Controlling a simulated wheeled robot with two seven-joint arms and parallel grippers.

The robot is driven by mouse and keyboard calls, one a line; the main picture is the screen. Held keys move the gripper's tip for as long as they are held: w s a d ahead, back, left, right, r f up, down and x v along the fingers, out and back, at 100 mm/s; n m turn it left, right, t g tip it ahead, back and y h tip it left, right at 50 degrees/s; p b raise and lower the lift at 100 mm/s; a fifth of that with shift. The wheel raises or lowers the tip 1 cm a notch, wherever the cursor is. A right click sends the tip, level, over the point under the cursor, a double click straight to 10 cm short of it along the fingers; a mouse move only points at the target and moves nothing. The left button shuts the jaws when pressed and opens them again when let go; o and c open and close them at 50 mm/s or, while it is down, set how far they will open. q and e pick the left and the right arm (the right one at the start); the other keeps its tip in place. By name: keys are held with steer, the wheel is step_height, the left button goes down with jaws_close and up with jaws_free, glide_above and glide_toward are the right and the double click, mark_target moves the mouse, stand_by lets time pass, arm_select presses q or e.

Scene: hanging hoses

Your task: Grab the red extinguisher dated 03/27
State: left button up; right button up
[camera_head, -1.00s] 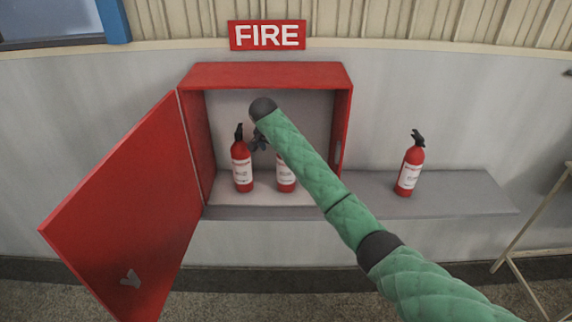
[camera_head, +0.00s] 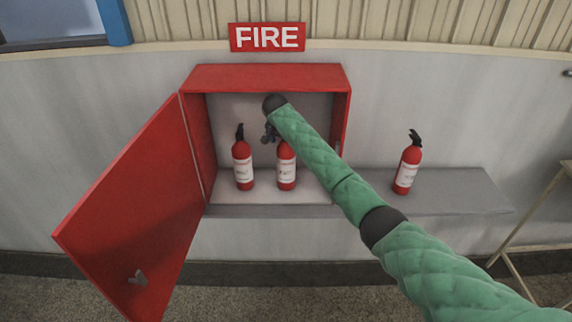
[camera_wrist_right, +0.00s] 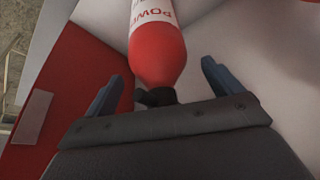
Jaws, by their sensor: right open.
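Two red extinguishers with white labels stand upright inside the open red cabinet, the left one (camera_head: 243,168) and the right one (camera_head: 286,170). A third red extinguisher (camera_head: 407,170) stands on the ledge right of the cabinet. No date is readable on any label. My right gripper (camera_head: 270,133) is inside the cabinet, by the top of the right cabinet extinguisher, partly hidden by my arm. In the right wrist view the right gripper (camera_wrist_right: 162,80) is open. An extinguisher (camera_wrist_right: 157,52) lies between and beyond its fingers, with its black head near the palm. My left gripper is not in view.
The cabinet (camera_head: 268,77) has its red door (camera_head: 140,210) swung open to the left. A grey ledge (camera_head: 455,190) runs to the right. A FIRE sign (camera_head: 267,37) hangs above. A pale metal frame (camera_head: 525,225) stands at the right edge.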

steer(key=shift+c, duration=0.2)
steer(key=c, duration=1.8)
steer(key=shift+w, duration=0.1)
jaws_close()
steer(key=shift+r, duration=0.1)
